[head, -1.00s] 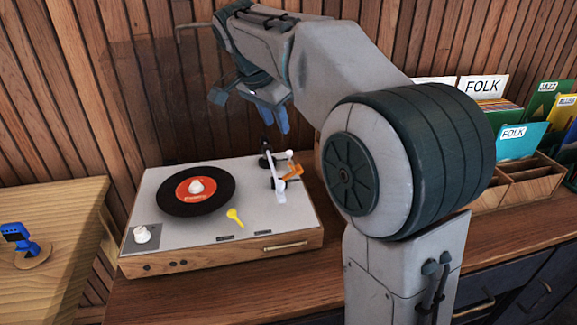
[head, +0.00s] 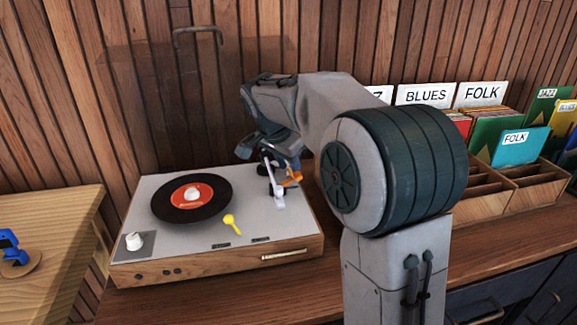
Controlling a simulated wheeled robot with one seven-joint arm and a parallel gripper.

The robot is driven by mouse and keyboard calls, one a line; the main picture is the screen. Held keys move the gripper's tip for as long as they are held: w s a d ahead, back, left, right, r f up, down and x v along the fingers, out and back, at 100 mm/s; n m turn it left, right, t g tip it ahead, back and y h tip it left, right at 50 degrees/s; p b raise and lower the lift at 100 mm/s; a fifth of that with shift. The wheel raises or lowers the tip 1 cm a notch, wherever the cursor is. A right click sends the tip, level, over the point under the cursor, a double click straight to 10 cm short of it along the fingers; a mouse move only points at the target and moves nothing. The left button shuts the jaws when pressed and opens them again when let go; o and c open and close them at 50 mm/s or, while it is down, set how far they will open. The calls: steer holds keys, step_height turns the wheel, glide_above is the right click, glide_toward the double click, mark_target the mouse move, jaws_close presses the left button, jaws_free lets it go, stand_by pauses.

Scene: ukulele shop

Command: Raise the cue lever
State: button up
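The turntable (head: 140,262) stands on the wooden counter with a black record (head: 219,205) with a red label on it. The white tonearm (head: 278,201) is at the right of its deck. A small orange lever (head: 291,179), which looks like the cue lever, sits beside the tonearm's base, partly hidden by my gripper. A yellow lever (head: 232,222) lies on the deck nearer the front. My gripper (head: 268,156) is low over the back right of the deck, close to the tonearm base and orange lever. I cannot tell whether it touches them. The finger gap is not clear.
A clear dust cover with a metal handle (head: 197,31) stands raised behind the deck. Wooden record crates (head: 537,190) with label cards stand at the right. A wooden table (head: 45,225) with a blue device (head: 10,246) is at the left.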

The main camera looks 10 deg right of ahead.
jaws_close()
steer(key=p, duration=0.2)
steer(key=g+p, duration=0.1)
steer(key=shift+w+r+p, duration=0.2)
steer(key=shift+r+p, duration=0.05)
steer(key=shift+p, duration=0.15)
steer(key=p, duration=0.1)
steer(key=g+p, duration=0.1)
steer(key=p, duration=0.1)
steer(key=shift+w+f+g+p, duration=0.1)
steer(key=shift+w+g+p, duration=0.1)
steer(key=shift+g+p, duration=0.1)
steer(key=shift+f, duration=0.1)
steer(key=shift+f+n, duration=0.1)
steer(key=shift+n, duration=0.2)
